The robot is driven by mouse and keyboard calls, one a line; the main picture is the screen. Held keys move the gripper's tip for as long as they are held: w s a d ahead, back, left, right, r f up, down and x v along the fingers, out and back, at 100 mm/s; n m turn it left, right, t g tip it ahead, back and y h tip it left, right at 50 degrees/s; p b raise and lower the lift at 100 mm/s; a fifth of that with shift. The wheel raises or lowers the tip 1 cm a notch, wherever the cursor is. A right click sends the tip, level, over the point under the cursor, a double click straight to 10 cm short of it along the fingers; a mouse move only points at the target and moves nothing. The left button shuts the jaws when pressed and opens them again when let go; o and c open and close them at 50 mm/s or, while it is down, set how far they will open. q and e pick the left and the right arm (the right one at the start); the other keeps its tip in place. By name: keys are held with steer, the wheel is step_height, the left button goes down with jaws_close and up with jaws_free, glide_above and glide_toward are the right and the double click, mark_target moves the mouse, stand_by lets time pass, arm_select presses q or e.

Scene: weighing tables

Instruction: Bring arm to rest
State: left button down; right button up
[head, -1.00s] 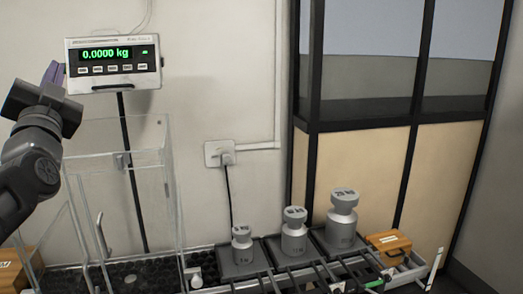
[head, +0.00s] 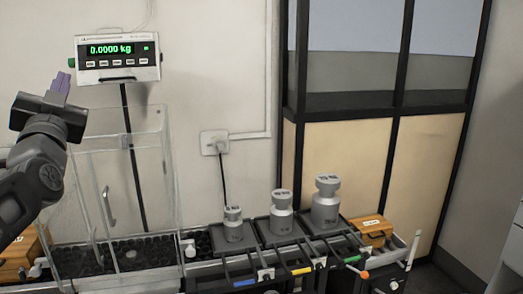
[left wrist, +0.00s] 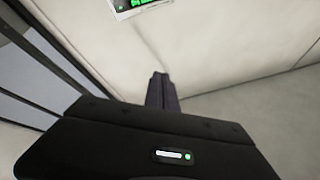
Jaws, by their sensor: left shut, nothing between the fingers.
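My left gripper (head: 62,82) is raised at the left of the head view, with its purple fingers together and pointing up. It holds nothing. It is just left of and below the display (head: 118,58), which reads 0.0000 kg; I cannot tell how far apart they are in depth. In the left wrist view the shut fingers (left wrist: 161,92) point toward a bare wall, and a part of the display (left wrist: 128,6) shows at the top edge. My right gripper is not in view.
A clear glass enclosure (head: 160,150) stands below the display. Three grey weights stand on dark plates: small (head: 233,225), middle (head: 281,214) and large (head: 326,203). A wooden box (head: 371,231) is right of them, another (head: 20,255) at lower left. The wall above the weights is free.

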arm_select(q)
steer(key=w+f+n+g+h, duration=0.1)
steer(key=w+f, duration=0.2)
steer(key=f, duration=0.4)
steer(key=w+f+n+g+h, duration=0.1)
steer(key=w+f+g, duration=0.1)
steer(key=f, duration=0.6)
steer(key=w+d+f+n+g+h, duration=0.1)
steer(key=d+f+g+h, duration=0.35)
steer(key=f, duration=1.35)
steer(key=d+f+n+g+h, duration=0.2)
steer(key=d+f, duration=0.5)
steer(key=f, duration=1.2)
steer(key=s+d+f+g+h, duration=0.1)
steer(key=s+d+f+g, duration=0.2)
steer(key=s+d+f, duration=0.5)
steer(key=s+d+f+g+h, duration=0.2)
steer(key=s+d+f, duration=0.2)
steer(key=f, duration=0.8)
steer(key=s+d+f+m+g, duration=0.1)
steer(key=s+d+f+g, duration=0.2)
steer(key=s, duration=0.8)
steer(key=s+d+f+m+g+h, duration=0.1)
steer(key=s+d+f+g, duration=0.2)
steer(key=s+d+f, duration=0.5)
steer(key=s+f, duration=0.1)
steer(key=s, duration=0.2)
steer(key=shift+d+f, duration=0.15)
steer(key=shift+g+h, duration=0.25)
